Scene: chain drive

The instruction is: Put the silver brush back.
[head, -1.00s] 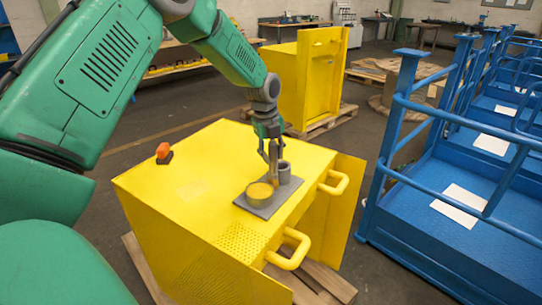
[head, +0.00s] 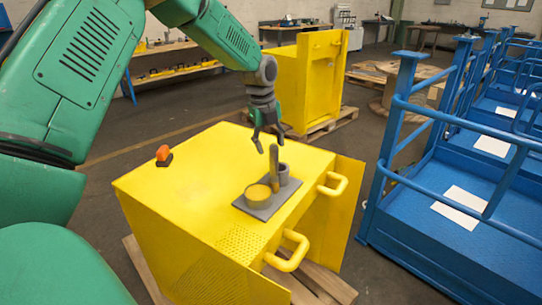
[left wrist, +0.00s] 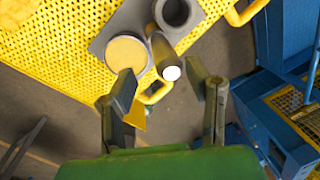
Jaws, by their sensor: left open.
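The silver brush (head: 274,168) stands roughly upright on a grey plate (head: 255,213), between a round yellow-topped pot (head: 258,196) and a hollow grey cup (head: 283,173). In the left wrist view the brush (left wrist: 161,48) shows as a grey shaft with a pale end, outside the cup (left wrist: 175,10) and beside the pot (left wrist: 126,52). Its foot is hard to make out. My left gripper (head: 271,147) is open and empty, just above the top of the brush. Its spread fingers (left wrist: 165,97) frame the brush end in the wrist view. My right gripper is not in view.
The plate lies on a yellow cabinet (head: 190,190) with handles on its right side (head: 333,184). An orange-and-black item (head: 163,155) sits at the back left of its top. Blue railings (head: 395,130) stand to the right. Another yellow cabinet (head: 303,85) stands behind.

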